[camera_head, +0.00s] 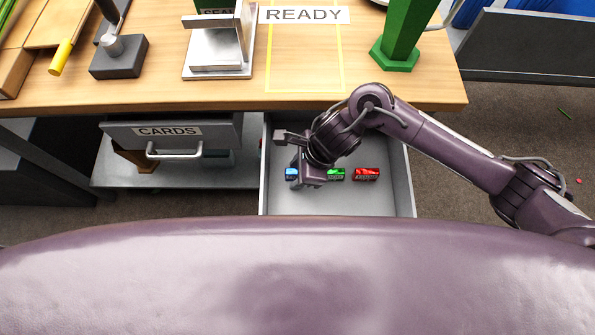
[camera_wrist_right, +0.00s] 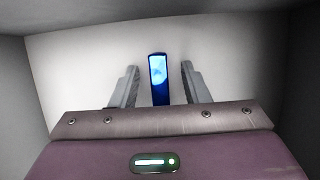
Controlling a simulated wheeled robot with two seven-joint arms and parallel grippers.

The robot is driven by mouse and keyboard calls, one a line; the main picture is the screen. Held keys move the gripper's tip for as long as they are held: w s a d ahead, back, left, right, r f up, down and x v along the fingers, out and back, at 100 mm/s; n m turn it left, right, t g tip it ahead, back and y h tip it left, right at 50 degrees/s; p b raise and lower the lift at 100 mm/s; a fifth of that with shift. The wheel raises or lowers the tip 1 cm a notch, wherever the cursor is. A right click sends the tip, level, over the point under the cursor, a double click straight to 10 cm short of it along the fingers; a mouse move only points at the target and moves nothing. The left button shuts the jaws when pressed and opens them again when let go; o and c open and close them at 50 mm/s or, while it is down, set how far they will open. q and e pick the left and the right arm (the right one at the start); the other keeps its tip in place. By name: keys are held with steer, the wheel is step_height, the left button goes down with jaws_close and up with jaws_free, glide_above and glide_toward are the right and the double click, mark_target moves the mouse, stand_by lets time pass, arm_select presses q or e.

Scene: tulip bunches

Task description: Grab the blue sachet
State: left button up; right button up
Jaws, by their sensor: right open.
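The blue sachet (camera_head: 291,174) lies in the open drawer, at the left of a row of sachets, partly hidden by my right gripper (camera_head: 292,163) in the head view. In the right wrist view the blue sachet (camera_wrist_right: 158,78) stands out against the pale drawer floor, between the two fingers of my open right gripper (camera_wrist_right: 159,84). There are gaps between it and both fingers. My left gripper is not in view.
A green sachet (camera_head: 336,174) and a red sachet (camera_head: 366,174) lie to the right in the same drawer (camera_head: 335,203). The drawer walls enclose the gripper. The wooden table edge (camera_head: 200,108) is behind it. A CARDS drawer (camera_head: 215,131) is at the left.

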jaws_close()
steer(key=shift+r, duration=0.1)
